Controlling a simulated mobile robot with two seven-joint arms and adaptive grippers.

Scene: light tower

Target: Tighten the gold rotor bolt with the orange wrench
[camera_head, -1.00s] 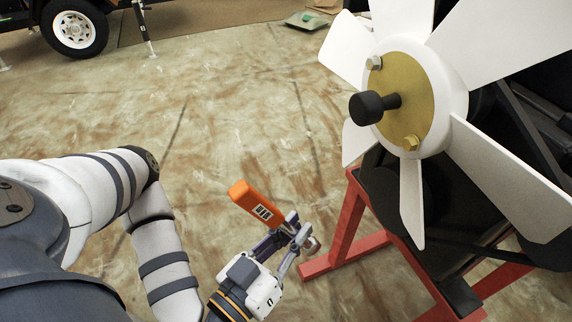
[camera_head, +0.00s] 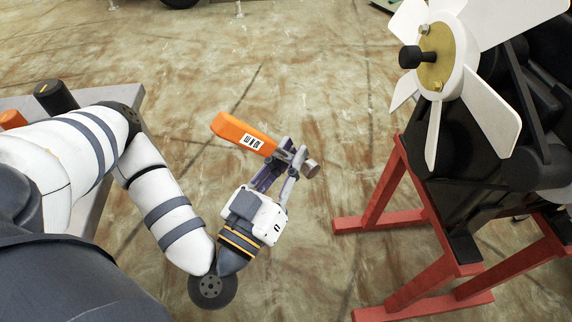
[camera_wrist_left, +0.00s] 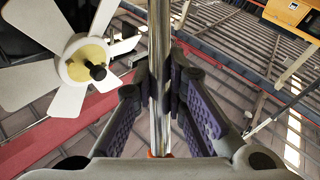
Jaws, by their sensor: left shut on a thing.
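The orange wrench (camera_head: 238,132) is held in my left gripper (camera_head: 286,160), which is shut on its metal shaft. Its orange handle points up and left, and its metal head (camera_head: 311,168) sticks out to the right. In the left wrist view, the shaft (camera_wrist_left: 160,75) runs between the fingers. The gold rotor bolt (camera_head: 437,86) sits low on the gold hub plate (camera_head: 441,62) of the white-bladed rotor at the upper right. The wrench is well apart from the rotor, to its lower left. My right gripper is out of view.
A silver bolt (camera_head: 424,29) and a black knob (camera_head: 410,57) also sit on the hub. A red stand (camera_head: 385,185) carries the dark engine. A grey table (camera_head: 129,100) with a dark cylinder (camera_head: 56,97) is at the left. Open floor lies between table and stand.

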